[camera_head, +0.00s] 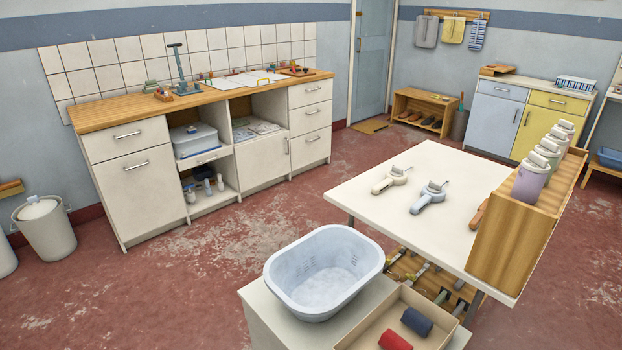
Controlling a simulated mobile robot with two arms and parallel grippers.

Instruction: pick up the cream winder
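The cream winder (389,181) lies on the white table (365,205), near its left side. Neither of my grippers is in view.
A wooden box (525,235) with several bottles stands on the table's right side, partly hiding a brown object (479,214). In front are a pale blue basin (325,270) and a tray (405,305) with red and blue rolls.

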